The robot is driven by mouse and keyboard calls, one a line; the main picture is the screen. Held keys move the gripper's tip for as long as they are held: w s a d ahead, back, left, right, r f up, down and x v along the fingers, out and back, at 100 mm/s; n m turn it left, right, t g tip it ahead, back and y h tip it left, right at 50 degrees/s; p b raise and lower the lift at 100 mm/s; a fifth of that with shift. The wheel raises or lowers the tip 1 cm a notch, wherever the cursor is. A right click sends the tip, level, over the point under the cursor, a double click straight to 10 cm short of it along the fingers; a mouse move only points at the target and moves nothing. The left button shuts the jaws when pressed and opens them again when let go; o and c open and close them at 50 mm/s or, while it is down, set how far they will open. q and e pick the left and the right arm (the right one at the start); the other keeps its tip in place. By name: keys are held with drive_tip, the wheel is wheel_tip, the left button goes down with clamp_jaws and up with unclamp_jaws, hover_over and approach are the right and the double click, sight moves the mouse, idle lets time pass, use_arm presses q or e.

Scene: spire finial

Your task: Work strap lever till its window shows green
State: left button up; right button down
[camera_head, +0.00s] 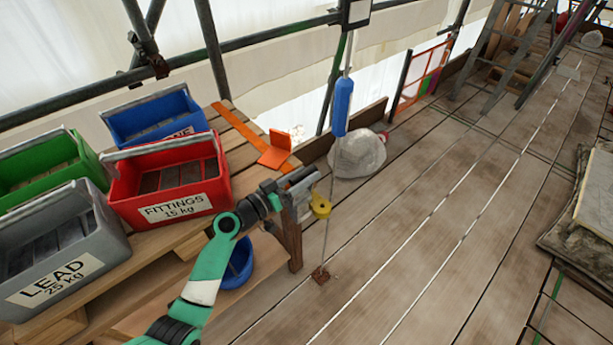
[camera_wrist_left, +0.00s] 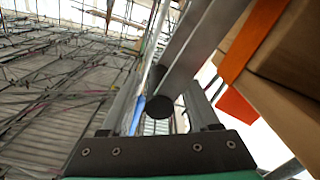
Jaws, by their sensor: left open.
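An orange strap (camera_head: 243,132) runs over the slatted bench to an upright orange plate (camera_head: 279,141) at its corner; both also show at the right of the left wrist view. My left gripper (camera_head: 306,184) is just in front of that corner, open. In the left wrist view a grey bar (camera_wrist_left: 196,50) with a dark round end (camera_wrist_left: 160,106) reaches down between the open fingers (camera_wrist_left: 163,110); it looks like the lever, and I cannot tell whether the fingers touch it. I cannot make out a window or its colour. My right gripper is not in view.
Red (camera_head: 168,182), blue (camera_head: 155,117), green (camera_head: 45,165) and grey (camera_head: 64,255) crates fill the bench. A blue cylinder (camera_head: 342,107) hangs on a line beside a pale sack (camera_head: 358,155). A yellow piece (camera_head: 320,206) is by the gripper.

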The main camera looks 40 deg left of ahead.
use_arm(q)
drive_tip(key=shift+w, duration=0.5)
clamp_jaws()
drive_tip(key=shift+d, duration=0.1)
idle(1.0)
